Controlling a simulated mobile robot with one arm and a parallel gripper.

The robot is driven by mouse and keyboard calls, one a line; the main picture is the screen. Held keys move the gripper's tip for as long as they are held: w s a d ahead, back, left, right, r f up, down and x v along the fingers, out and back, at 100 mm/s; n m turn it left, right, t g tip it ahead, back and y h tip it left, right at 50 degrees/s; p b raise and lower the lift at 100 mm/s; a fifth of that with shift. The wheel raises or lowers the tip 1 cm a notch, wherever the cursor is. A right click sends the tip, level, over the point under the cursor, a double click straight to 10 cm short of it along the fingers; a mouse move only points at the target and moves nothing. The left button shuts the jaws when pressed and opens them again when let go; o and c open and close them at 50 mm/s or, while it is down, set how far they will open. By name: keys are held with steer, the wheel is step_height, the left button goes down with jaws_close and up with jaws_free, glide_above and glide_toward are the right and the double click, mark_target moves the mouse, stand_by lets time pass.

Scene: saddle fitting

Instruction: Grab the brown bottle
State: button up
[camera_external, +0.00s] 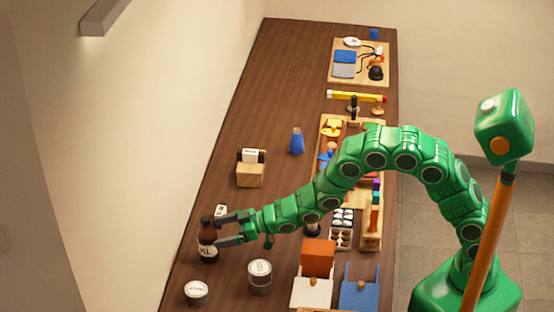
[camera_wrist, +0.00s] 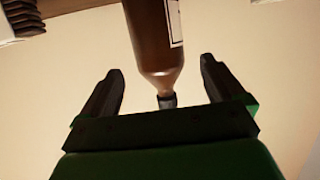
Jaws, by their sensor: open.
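The brown bottle (camera_external: 208,245) stands upright near the left edge of the dark wooden counter, with a white label on its front. In the wrist view the bottle (camera_wrist: 153,38) shows upside down, its dark-capped neck pointing toward my gripper's palm. My gripper (camera_external: 222,228) is open at the bottle's upper part in the external view. In the wrist view my gripper's two dark fingers (camera_wrist: 162,82) are spread on either side of the bottle's neck and shoulder, with gaps on both sides. I cannot tell the exact depth between fingers and bottle.
Two grey tins, one left (camera_external: 196,292) and one right (camera_external: 260,276), stand in front of the bottle. A small white item (camera_external: 221,211) is just behind it. A wooden block (camera_external: 250,175) and a blue cone-like object (camera_external: 297,141) stand farther back. The wall borders the counter's left side.

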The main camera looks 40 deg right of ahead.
mark_target(202, 236)
steer(key=shift+x, duration=3.55)
steer(key=c, duration=1.3)
